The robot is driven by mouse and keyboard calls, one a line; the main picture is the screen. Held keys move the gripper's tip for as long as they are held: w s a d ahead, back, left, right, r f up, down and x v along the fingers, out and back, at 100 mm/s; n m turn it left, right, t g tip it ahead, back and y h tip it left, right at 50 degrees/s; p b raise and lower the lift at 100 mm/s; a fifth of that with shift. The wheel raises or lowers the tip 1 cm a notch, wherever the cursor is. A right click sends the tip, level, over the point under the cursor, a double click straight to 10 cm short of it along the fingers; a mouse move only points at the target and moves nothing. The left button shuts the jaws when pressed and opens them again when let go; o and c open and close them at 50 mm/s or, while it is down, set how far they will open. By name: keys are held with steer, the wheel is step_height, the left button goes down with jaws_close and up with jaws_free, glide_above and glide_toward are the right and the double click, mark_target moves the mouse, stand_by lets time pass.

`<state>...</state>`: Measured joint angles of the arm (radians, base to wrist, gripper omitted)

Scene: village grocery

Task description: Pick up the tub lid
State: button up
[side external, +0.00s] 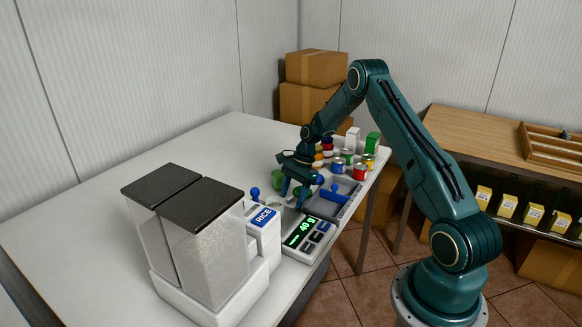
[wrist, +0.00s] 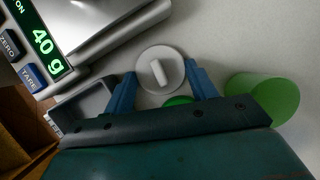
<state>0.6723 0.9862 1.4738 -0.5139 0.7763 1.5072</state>
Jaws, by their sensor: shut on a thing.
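The tub lid (wrist: 160,70) is a round, pale grey disc with a raised bar handle, in the wrist view. My gripper (wrist: 161,72) has its two blue fingers at opposite sides of the lid's rim and is shut on it. A bright green piece (wrist: 178,101) shows just below the lid, partly hidden by the gripper body; I cannot tell how it relates to the lid. In the side view my gripper (side external: 300,190) is low over the table behind the scale, and its fingers largely hide the lid.
A green tub (wrist: 272,98) stands right of the gripper in the wrist view. The scale (side external: 308,237) reads 40 g, close by. A grey tray (side external: 350,204) with a blue scoop (side external: 334,195), several cans and a rice dispenser (side external: 210,240) crowd around. The table's left is clear.

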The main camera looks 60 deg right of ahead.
mark_target(290, 198)
steer(key=shift+r, duration=0.15)
step_height(290, 198, up, 20)
stand_by(0.8)
steer(key=shift+a, duration=0.1)
stand_by(0.4)
steer(key=s+a+f, duration=0.2)
steer(key=a+f, duration=0.2)
steer(key=a, duration=0.7)
steer(key=shift+a+f, duration=0.25)
steer(key=shift+f, duration=0.05)
steer(key=shift+s+f, duration=0.1)
steer(key=shift+f, duration=0.1)
steer(key=shift+f, duration=2.5)
